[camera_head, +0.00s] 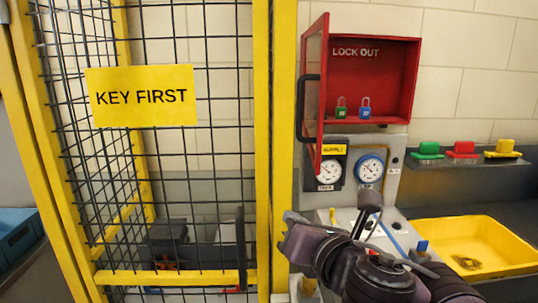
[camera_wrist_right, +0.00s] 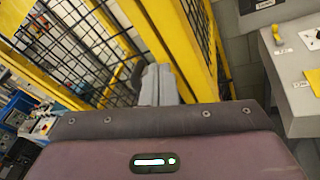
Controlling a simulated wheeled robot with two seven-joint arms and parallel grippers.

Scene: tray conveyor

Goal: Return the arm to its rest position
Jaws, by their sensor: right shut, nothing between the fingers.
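My right arm comes in from the bottom right in the head view, bent in front of the grey control panel. My left gripper does not show in either view.
A yellow-framed mesh gate (camera_head: 264,130) with a "KEY FIRST" sign (camera_head: 142,96) stands at left. A red lockout box (camera_head: 372,75), door open, holds green and blue padlocks. A yellow tray (camera_head: 480,235) lies at right, below several coloured brushes on a shelf.

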